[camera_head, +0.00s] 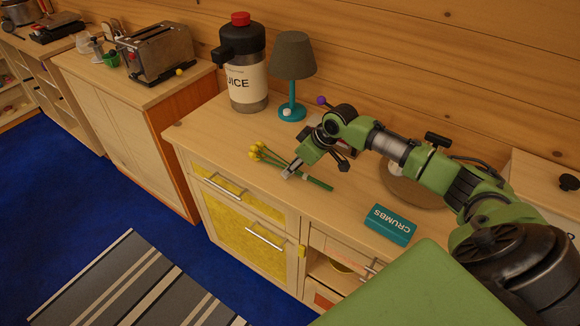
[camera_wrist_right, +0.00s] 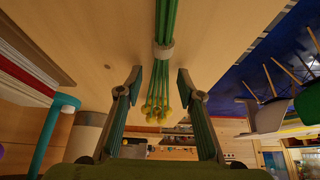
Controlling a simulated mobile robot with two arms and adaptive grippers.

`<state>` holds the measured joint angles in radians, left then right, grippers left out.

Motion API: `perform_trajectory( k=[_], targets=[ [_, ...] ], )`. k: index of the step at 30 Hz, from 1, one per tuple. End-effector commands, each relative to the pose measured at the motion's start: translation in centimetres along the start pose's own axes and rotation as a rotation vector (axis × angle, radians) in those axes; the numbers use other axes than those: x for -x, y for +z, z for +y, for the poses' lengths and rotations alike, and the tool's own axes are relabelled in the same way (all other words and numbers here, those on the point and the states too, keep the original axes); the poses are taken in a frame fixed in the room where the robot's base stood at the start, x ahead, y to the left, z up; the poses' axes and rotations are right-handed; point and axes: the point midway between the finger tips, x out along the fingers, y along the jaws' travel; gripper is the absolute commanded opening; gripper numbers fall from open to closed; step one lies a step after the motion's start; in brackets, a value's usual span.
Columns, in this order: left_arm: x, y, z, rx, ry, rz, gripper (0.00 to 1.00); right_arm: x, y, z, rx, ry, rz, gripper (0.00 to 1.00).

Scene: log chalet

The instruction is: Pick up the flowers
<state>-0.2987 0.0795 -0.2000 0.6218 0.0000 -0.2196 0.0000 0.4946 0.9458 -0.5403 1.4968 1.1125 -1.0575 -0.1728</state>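A bunch of flowers (camera_head: 263,155) with yellow heads and green stems lies on the wooden counter, heads toward the left. In the head view my right gripper (camera_head: 308,170) is over the stems and hides part of them. In the right wrist view the gripper (camera_wrist_right: 160,76) is open, one finger on each side of the bunch. The flowers (camera_wrist_right: 164,52) run between the fingers, a pale band round the stems, and neither finger visibly touches them. My left gripper is not in view.
A juice dispenser (camera_head: 243,80) and a lamp (camera_head: 292,60) stand behind the flowers. A blue crumbs box (camera_head: 390,225) lies near the counter's front edge, and a round brown item (camera_head: 405,190) sits under my arm. A toaster (camera_head: 157,55) stands on the left counter.

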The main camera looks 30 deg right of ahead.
Motion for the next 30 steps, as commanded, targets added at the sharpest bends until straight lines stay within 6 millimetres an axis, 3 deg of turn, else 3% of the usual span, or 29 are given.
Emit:
perform_trajectory(
  k=[19, 20, 24, 30],
  targets=[
    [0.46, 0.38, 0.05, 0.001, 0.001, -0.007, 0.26, -0.43, 0.31, -0.01, -0.001, 0.000, -0.002, 0.34],
    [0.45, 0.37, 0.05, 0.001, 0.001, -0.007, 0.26, -0.44, 0.32, -0.01, -0.001, 0.000, -0.002, 0.32],
    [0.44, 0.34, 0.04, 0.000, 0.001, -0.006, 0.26, -0.44, 0.34, -0.01, -0.001, 0.000, -0.002, 0.00],
    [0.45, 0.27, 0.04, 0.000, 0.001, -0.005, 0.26, -0.42, 0.30, 0.01, -0.001, 0.000, -0.001, 0.00]
  ],
)
